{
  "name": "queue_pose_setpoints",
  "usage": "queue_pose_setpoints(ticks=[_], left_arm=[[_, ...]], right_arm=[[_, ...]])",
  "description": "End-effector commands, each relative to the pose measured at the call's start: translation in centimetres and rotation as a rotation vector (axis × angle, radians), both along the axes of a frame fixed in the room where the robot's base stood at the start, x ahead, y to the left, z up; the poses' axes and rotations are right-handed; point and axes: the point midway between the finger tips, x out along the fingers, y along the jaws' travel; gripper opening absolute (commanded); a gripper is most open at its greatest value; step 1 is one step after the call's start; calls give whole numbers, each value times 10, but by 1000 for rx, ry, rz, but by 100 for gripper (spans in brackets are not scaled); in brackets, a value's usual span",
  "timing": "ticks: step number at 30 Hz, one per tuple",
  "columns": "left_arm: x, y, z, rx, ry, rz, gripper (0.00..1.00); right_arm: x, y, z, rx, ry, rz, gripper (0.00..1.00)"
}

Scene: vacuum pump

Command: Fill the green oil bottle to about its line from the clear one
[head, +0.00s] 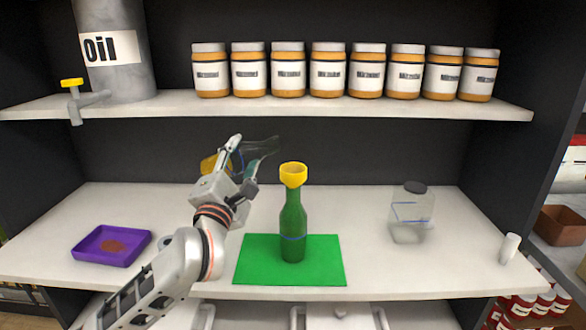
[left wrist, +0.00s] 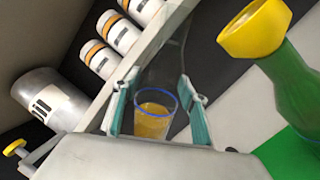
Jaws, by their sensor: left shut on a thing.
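The green bottle (head: 293,222) stands upright on a green mat (head: 255,272), with a yellow funnel (head: 293,174) in its neck and a blue line around its lower body. The cup's yellow contents (head: 209,164) show partly behind the gripper in the head view. In the left wrist view the funnel (left wrist: 255,30) is right of the cup, apart from it. My right gripper is not in view.
A clear jar (head: 408,218) with a dark lid and blue lines stands at right, near a small white cylinder (head: 509,248). A purple tray (head: 95,257) lies at left. The shelf above holds an oil drum (head: 117,75) with a tap and several labelled jars (head: 288,70).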

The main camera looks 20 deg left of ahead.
Motion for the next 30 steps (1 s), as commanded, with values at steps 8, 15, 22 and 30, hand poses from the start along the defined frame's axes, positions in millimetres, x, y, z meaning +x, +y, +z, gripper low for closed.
queue_pose_setpoints(ticks=[8,15,22,30], left_arm=[[0,0,3,19,-3,0,13],[0,1,4,32,-1,0,13],[0,1,5,46,-2,0,13],[0,1,6,62,0,0,13]], right_arm=[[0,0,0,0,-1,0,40],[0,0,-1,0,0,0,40],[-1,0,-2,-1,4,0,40],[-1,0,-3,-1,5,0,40]])
